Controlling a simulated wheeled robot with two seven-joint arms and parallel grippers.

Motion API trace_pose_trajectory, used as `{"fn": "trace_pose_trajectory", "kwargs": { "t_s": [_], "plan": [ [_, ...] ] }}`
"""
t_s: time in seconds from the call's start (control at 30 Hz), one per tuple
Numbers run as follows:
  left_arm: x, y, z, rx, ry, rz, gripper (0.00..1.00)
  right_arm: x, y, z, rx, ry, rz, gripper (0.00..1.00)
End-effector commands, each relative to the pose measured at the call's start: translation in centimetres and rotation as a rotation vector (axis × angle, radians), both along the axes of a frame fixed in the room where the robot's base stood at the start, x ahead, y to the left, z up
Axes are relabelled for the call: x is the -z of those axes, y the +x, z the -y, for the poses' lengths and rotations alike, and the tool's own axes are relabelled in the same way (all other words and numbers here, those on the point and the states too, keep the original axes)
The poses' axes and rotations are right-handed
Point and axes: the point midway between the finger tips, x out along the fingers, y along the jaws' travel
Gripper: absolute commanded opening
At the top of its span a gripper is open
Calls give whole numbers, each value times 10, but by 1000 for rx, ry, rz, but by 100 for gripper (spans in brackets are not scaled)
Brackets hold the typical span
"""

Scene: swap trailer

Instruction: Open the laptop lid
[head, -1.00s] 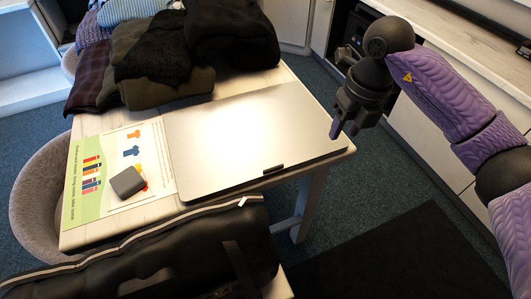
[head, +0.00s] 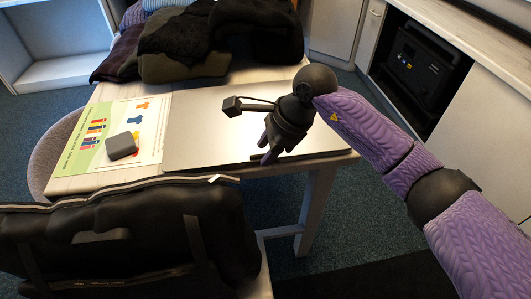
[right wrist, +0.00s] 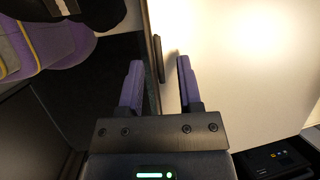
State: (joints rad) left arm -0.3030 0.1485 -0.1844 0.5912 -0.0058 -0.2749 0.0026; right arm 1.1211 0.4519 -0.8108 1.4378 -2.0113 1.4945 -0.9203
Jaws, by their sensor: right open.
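The laptop (head: 205,128) is a large flat silver slab with its lid closed, lying on the table. My right gripper (head: 267,157) is over its front edge in the head view and hides part of that edge. In the right wrist view, the gripper (right wrist: 158,75) is open and empty. One purple finger is over the laptop (right wrist: 245,80) and the other is outside its edge. A small dark tab (right wrist: 159,58) on the laptop's edge shows between the fingertips. Whether the fingers touch the laptop I cannot tell. My left gripper is not in view.
A printed sheet (head: 105,128) with a grey block (head: 121,146) lies left of the laptop. Folded dark clothes (head: 190,45) are piled behind. Open floor lies right of the table.

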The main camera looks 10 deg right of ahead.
Motion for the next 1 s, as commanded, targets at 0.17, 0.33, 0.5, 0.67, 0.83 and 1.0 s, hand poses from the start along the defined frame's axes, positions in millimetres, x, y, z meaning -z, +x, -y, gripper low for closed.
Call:
{"fn": "trace_pose_trajectory", "kwargs": {
  "t_s": [0.17,0.33,0.5,0.67,0.83,1.0],
  "plan": [
    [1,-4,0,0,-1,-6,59,4,1,-2,1,0,0,45],
    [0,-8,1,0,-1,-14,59,3,1,-2,1,-1,1,34],
    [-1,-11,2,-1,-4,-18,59,3,1,-1,1,-1,1,0],
    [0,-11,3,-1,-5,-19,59,3,1,-1,2,-1,0,0],
    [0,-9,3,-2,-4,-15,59,3,1,-1,2,-1,0,0],
    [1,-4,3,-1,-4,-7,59,3,1,-1,2,-1,0,0]
  ]
}}
